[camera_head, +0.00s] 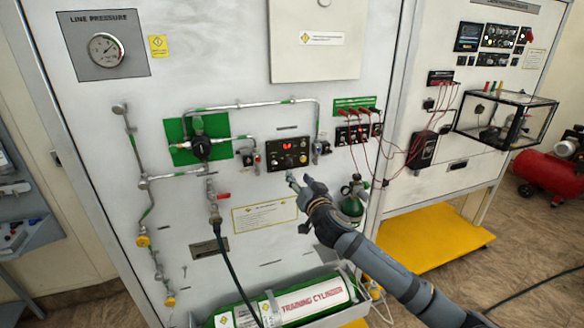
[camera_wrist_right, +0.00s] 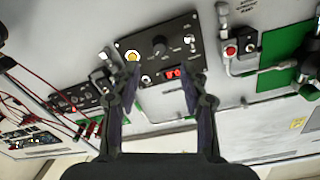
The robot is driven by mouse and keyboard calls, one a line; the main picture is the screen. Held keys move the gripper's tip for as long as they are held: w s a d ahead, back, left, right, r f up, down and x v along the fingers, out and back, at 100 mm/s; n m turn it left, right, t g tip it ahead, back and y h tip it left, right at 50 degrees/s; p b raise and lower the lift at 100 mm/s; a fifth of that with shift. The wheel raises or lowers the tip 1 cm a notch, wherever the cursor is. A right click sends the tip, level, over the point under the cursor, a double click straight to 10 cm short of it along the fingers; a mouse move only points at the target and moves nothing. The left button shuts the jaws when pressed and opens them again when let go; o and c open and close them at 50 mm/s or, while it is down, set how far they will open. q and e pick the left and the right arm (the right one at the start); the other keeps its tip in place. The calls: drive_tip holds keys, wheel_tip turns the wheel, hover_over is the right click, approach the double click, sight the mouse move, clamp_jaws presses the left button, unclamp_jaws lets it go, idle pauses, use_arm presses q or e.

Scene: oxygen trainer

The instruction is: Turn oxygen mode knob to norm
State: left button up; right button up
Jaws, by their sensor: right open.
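The black oxygen control panel (camera_head: 277,158) is on the white trainer wall, with a small red display (camera_head: 287,146). It also shows in the right wrist view (camera_wrist_right: 172,36), turned roughly upside down. There a round black knob (camera_wrist_right: 158,46) sits near its middle, with a yellow button (camera_wrist_right: 133,56) at its left and a small silver toggle (camera_wrist_right: 190,40) at the right. The labels are too small to read, so I cannot tell the knob's setting. My right gripper (camera_head: 299,181) is open and empty, just below the panel and apart from it. My left gripper is out of view.
A green plate with a regulator (camera_head: 201,147) and metal pipes are left of the panel. Red cables (camera_head: 366,112) hang at its right. A small green cylinder (camera_head: 352,207) stands behind my right arm. A training cylinder (camera_head: 312,299) lies below.

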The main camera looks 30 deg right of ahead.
sight(290, 166)
drive_tip(key=p+x, duration=0.2)
drive_tip(key=x, duration=0.4)
drive_tip(key=shift+w, duration=0.3)
drive_tip(key=shift+w+d+f, duration=0.1)
drive_tip(key=shift+w+d, duration=0.05)
drive_tip(key=shift+w, duration=0.3)
clamp_jaws()
